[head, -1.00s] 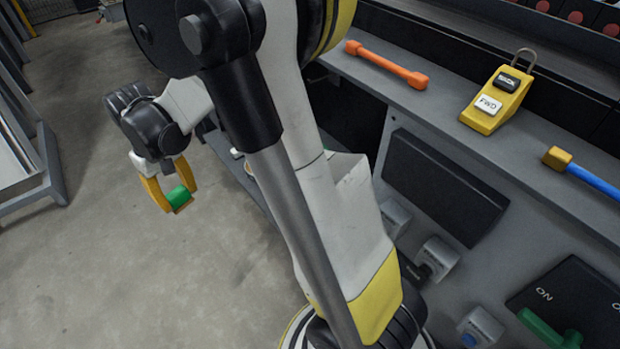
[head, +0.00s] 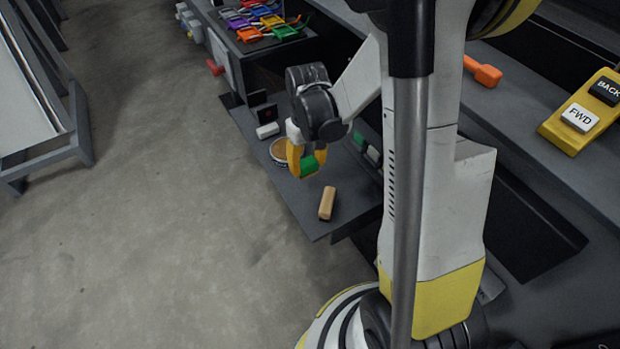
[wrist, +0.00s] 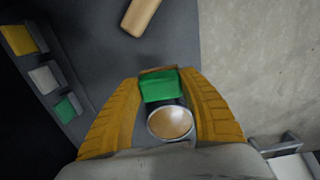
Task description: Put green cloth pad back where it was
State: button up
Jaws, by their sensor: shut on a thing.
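My gripper (head: 305,163) is shut on the green cloth pad (head: 313,162), above a grey side shelf (head: 308,222). In the wrist view the pad (wrist: 161,86) sits between the two yellow fingers (wrist: 160,95), with a thin brown edge along its far side. A round tin with a tan top (head: 280,152) is on the shelf close to the gripper. It also shows just below the pad in the wrist view (wrist: 171,122). The gap between pad and shelf is hard to judge.
A tan block (head: 327,203) lies near the shelf's front end. A white block (head: 267,130) lies beyond the tin. Yellow (wrist: 18,40), white (wrist: 43,79) and green (wrist: 67,107) pieces line one shelf side. Colourful items (head: 262,22) fill a rack behind. Open floor (head: 170,220) is left.

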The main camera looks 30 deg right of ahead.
aim_at(308, 175)
jog(key=shift+f+b, duration=0.8)
jog(key=shift+f, duration=1.4)
jog(key=shift+f, duration=0.25)
jog(key=o, duration=1.2)
jog(key=shift+r, duration=0.1)
jog(key=shift+r, duration=0.1)
